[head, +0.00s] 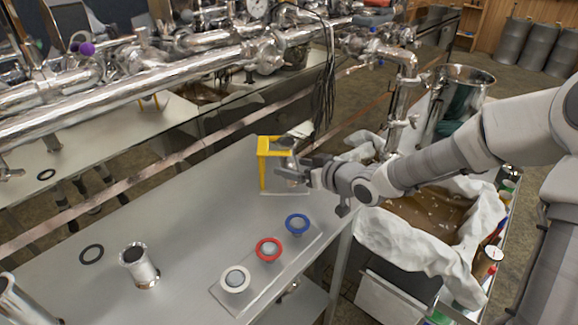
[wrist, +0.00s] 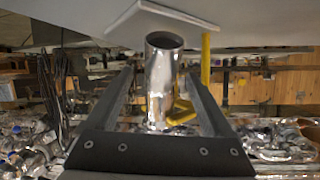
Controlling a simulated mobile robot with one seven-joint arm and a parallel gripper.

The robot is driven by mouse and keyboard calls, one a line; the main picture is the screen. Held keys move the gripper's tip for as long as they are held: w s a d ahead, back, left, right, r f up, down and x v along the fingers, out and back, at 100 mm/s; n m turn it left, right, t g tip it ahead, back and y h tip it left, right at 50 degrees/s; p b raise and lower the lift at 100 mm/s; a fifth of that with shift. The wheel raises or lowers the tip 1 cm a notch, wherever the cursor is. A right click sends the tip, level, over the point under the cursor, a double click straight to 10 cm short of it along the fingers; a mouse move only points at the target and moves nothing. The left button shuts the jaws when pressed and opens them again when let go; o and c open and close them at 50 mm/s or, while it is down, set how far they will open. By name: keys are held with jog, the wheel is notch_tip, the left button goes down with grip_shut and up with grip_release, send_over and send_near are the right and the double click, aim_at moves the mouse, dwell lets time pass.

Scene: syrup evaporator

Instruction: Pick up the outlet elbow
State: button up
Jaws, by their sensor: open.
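The outlet elbow appears to be the shiny metal tube (wrist: 163,78) in the wrist view, with its dark round opening toward the top of the picture. The grey plate and a yellow stand (wrist: 206,60) are beside it. In the head view the yellow stand (head: 263,165) is on the steel table, and the metal part is mostly hidden by my gripper (head: 291,168). My gripper is open, its two fingers (wrist: 160,82) on either side of the tube. I cannot tell whether either finger touches it.
White (head: 235,279), red (head: 268,249) and blue (head: 297,223) ringed pieces sit in a row on a tray nearby. A short metal fitting (head: 139,267) and a black ring (head: 91,254) are at left. Pipework (head: 150,72) runs behind; a cloth-lined bin (head: 395,240) is at right.

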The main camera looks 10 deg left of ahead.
jog(key=shift+x, duration=1.35)
grip_shut()
